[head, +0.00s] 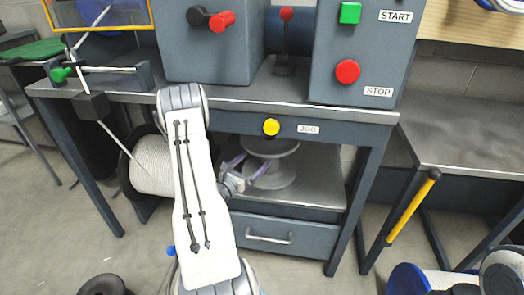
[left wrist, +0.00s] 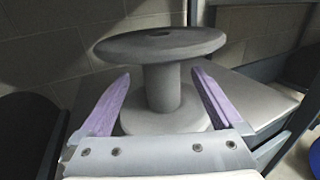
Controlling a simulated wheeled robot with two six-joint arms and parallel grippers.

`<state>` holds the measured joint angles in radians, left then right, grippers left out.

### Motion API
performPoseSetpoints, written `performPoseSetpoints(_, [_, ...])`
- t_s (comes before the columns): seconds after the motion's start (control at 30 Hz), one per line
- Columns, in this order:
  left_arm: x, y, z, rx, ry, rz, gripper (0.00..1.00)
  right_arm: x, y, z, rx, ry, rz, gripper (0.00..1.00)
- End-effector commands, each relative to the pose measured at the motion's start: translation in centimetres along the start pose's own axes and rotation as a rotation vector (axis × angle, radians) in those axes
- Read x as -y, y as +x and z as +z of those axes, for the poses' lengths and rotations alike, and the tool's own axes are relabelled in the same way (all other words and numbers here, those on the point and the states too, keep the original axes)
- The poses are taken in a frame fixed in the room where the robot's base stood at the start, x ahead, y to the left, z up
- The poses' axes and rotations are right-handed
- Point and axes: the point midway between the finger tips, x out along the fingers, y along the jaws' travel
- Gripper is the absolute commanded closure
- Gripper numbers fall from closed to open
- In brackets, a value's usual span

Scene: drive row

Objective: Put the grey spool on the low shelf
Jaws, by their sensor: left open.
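The grey spool (head: 277,174) stands upright on the low shelf (head: 318,190), under the bench top and above the drawer. My left gripper (head: 252,165) reaches in at the spool from its left side, with purple fingers open. In the left wrist view, the spool (left wrist: 165,92) shows its wide top flange, narrow core and bottom flange. The open fingers of my left gripper (left wrist: 161,78) lie on either side of the core, below the top flange, with gaps visible on both sides. My right gripper is not in view.
Above is the bench with a yellow JOG button (head: 271,127) and machine housings with a red STOP button (head: 347,71). A drawer (head: 285,236) is below the shelf. A large rope reel (head: 150,165) stands left. A yellow handle (head: 412,207) slants at right.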

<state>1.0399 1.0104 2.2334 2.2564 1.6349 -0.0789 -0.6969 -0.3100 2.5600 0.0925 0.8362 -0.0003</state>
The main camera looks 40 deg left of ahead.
Motion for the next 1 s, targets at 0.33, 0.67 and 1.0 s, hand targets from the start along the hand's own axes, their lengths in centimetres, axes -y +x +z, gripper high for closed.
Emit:
performPoseSetpoints(0.33, [0.0,-3.3,0.0,0.001,-0.001,0.001,0.0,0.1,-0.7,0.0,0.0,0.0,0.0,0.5])
performPoseSetpoints(0.67, [0.0,-3.3,0.0,0.001,0.0,0.0,0.0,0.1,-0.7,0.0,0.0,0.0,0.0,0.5])
performPoseSetpoints(1.0, [-0.2,-3.4,0.0,0.001,0.0,0.003,0.0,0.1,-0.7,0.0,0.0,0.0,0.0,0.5])
